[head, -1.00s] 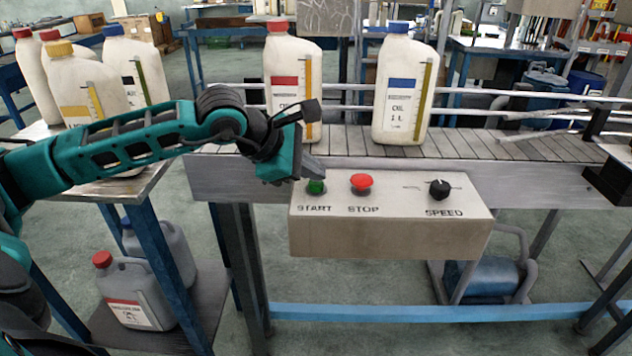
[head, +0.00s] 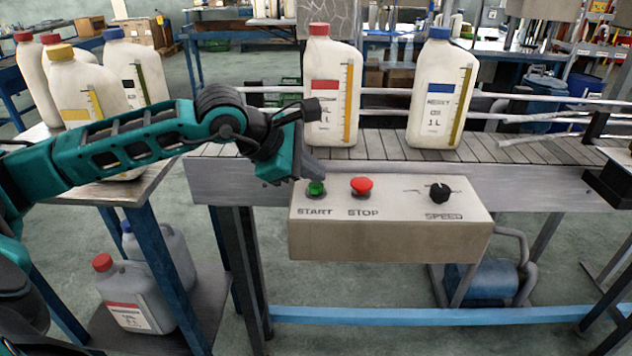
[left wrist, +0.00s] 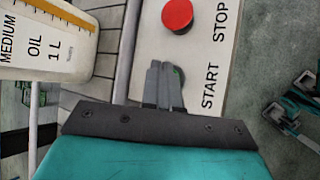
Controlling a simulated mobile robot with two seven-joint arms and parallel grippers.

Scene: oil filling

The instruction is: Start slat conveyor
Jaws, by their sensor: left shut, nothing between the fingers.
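The control box (head: 390,240) on the conveyor's front side carries a green START button (head: 316,188), a red STOP button (head: 361,186) and a black SPEED knob (head: 439,192). My left gripper (head: 312,176) is shut and empty, its fingertips at the START button. In the left wrist view the shut fingers (left wrist: 163,85) largely cover the green button (left wrist: 180,73); whether they touch it I cannot tell. The slat conveyor (head: 480,147) carries a red-capped bottle (head: 331,90) and a blue-capped bottle (head: 440,90).
A side table (head: 105,193) at left holds several capped bottles, one with a yellow cap (head: 80,88). Grey canisters (head: 135,295) stand on its lower shelf. A rail runs behind the conveyor. A blue motor (head: 480,280) sits below it.

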